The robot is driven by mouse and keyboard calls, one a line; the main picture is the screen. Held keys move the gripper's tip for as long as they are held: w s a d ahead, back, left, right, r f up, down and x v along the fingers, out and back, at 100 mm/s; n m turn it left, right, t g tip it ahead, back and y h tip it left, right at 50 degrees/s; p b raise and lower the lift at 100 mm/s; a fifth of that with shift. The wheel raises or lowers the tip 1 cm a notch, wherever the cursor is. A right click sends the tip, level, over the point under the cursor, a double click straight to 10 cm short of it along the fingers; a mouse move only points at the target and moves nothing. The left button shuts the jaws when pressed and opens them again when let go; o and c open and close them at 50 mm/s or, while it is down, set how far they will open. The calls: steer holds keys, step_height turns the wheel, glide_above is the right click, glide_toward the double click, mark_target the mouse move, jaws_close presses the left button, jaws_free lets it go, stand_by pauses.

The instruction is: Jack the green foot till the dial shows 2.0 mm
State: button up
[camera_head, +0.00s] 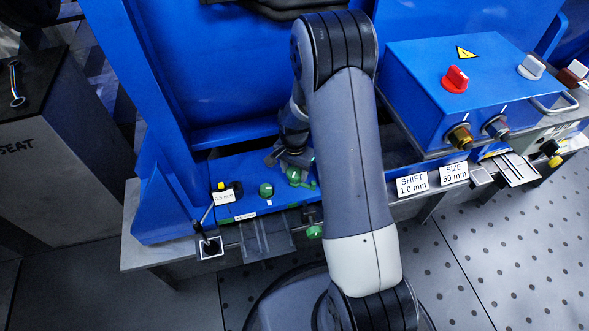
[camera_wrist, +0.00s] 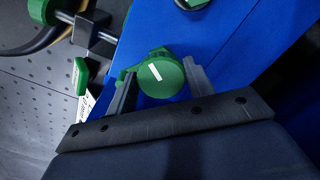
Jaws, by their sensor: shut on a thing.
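A round green knob (camera_wrist: 160,76) with a white index mark sits between the two fingers of my gripper (camera_wrist: 155,88) in the wrist view. The fingers are shut on it from both sides. In the head view my gripper (camera_head: 291,160) reaches down to the blue base plate, and the green knob (camera_head: 294,174) shows partly below it. A second green knob (camera_head: 266,189) stands to its left. A small black square unit (camera_head: 209,248) with a pale face is at the front left; I cannot read any dial value.
A "0.5 mm" tag (camera_head: 224,198) stands left of the knobs. A green-ended rod (camera_head: 314,232) sits at the front edge. A blue box (camera_head: 455,85) with a red knob (camera_head: 455,79) stands right of my arm, near the SHIFT 1.0 mm (camera_head: 411,184) and SIZE 50 mm (camera_head: 454,173) tags.

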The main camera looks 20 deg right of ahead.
steer(key=m, duration=0.4)
steer(key=shift+a+p, duration=0.1)
steer(key=shift+p, duration=0.2)
steer(key=m, duration=0.4)
steer(key=shift+w+m, duration=0.15)
steer(key=shift+m, duration=0.15)
steer(key=m+p, duration=0.1)
steer(key=m, duration=0.3)
steer(key=shift+w, duration=0.1)
steer(key=shift+m, duration=2.1)
steer(key=shift+f, duration=0.1)
steer(key=o, duration=1)
steer(key=shift+w, duration=0.1)
